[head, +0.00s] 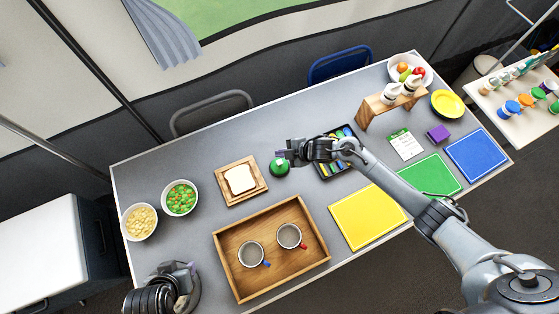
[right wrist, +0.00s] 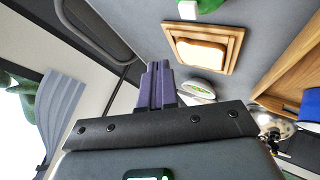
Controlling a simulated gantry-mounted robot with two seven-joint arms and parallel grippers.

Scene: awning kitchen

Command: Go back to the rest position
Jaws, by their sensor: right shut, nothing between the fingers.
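My right gripper (head: 284,153) is above the middle of the table (head: 205,155), its arm reaching in from the right. Its purple fingers (right wrist: 157,88) are shut with nothing between them in the right wrist view. A round green object (head: 279,168) stands on the table just below the gripper in the head view; I see no grip on it. My left gripper (head: 183,272) is at the lower left, by the table's front edge. Its fingers are too small and hidden to tell whether they are open.
A wooden tray (head: 228,268) with two mugs is at the front. Bread (head: 240,180) lies on a wooden board, also in the right wrist view (right wrist: 200,55). Two food bowls (head: 139,222) stand left. A dark tray of coloured items (head: 323,170) and a wooden stand (head: 365,117) are near my right arm.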

